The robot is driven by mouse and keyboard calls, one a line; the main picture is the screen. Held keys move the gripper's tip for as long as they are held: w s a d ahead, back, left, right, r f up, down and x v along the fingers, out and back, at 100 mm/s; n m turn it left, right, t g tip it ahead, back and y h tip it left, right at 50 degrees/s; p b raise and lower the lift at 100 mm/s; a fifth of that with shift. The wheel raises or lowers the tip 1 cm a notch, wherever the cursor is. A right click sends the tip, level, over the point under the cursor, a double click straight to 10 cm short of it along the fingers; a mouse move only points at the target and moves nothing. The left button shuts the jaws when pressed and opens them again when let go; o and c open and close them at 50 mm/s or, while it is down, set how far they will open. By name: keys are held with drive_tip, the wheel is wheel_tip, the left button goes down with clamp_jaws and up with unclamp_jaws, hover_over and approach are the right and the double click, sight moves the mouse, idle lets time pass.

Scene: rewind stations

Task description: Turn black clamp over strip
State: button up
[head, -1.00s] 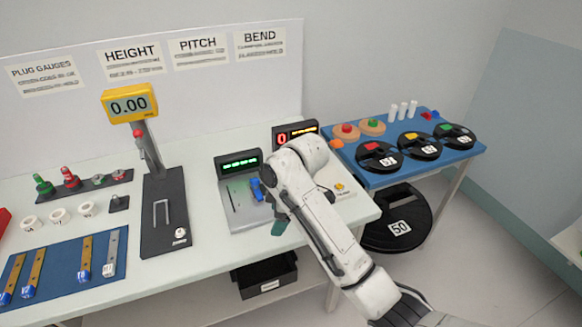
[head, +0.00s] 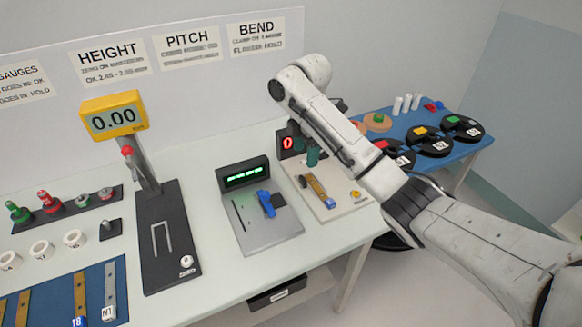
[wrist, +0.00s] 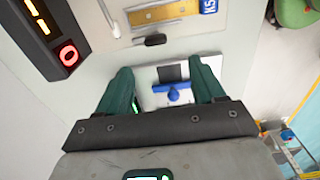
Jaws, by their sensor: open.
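The strip (head: 318,188), gold with a blue tag at one end, lies on the pale bend fixture (head: 345,207). It also shows at the top of the wrist view (wrist: 165,12). The black clamp (wrist: 150,41) is a short dark bar beside the strip, not across it; in the head view it is a small dark piece (head: 302,181) left of the strip.
A display with a red 0 (head: 287,143) stands behind the fixture. The grey pitch station (head: 265,228) with a blue part (head: 266,203) is to its left. A blue table with black reels (head: 432,141) stands to the right.

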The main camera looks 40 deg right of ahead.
drive_tip(key=b, duration=0.4)
hover_over(303, 178)
wheel_tip(303, 178, down, 6)
drive_tip(key=shift+a+r, duration=0.1)
drive_tip(key=shift+f+p, duration=0.3)
drive_tip(key=shift+f, duration=0.15)
drive_tip(key=shift+s+f, duration=0.1)
drive_tip(key=shift+f, duration=1.85)
drive_tip(key=c, duration=1.1)
